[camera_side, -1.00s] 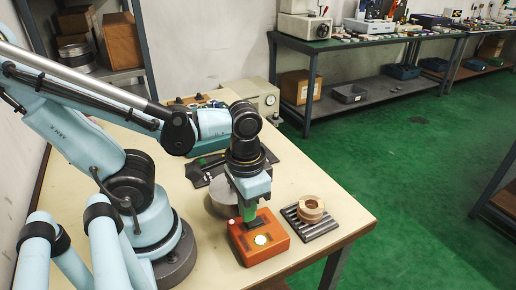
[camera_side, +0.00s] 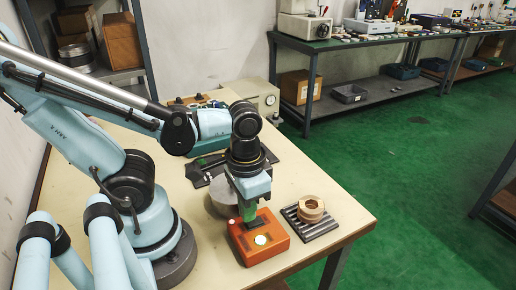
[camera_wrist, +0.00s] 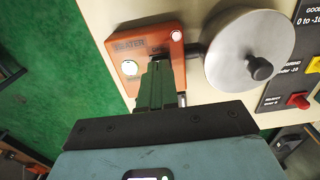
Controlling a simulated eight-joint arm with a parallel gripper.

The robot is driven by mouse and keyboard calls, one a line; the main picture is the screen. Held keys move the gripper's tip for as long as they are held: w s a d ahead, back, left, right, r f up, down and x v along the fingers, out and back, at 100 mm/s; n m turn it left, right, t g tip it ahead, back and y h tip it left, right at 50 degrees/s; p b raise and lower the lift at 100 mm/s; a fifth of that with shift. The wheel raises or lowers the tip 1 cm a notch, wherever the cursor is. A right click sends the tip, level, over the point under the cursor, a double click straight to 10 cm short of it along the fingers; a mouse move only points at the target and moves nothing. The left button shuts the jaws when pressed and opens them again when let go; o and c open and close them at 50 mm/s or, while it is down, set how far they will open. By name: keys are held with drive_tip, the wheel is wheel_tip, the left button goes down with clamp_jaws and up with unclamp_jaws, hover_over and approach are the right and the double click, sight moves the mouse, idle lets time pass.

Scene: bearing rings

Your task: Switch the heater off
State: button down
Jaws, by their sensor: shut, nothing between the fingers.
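The heater is an orange box (camera_side: 270,250) near the table's front edge; in the wrist view its orange top (camera_wrist: 150,38) carries the label "HEATER". A pale, bright round disc (camera_side: 261,240) on its top also shows in the wrist view (camera_wrist: 129,68). A small whitish lamp (camera_side: 232,222) sits at another corner. My gripper (camera_side: 248,215) points down over the box's top, its green fingers shut and empty. In the wrist view the fingers (camera_wrist: 158,72) cover part of the top, including most of a switch area. I cannot tell whether the fingertips touch it.
A round metal plate with a black knob (camera_wrist: 250,55) stands beside the heater. Tan rings (camera_side: 311,205) are stacked on a ribbed dark rack (camera_side: 320,229) to the right. A dark panel with red and yellow pieces (camera_wrist: 298,100) lies beyond the plate.

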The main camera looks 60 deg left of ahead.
drive_tip(key=shift+f, duration=0.9)
idle(0.4)
drive_tip(key=shift+r, duration=3.55)
drive_tip(key=shift+w, duration=0.15)
drive_tip(key=w+a+r+t, duration=0.2)
drive_tip(key=w+a+t, duration=0.1)
drive_tip(key=w+t, duration=0.4)
drive_tip(key=w, duration=0.3)
drive_tip(key=shift+a, duration=0.4)
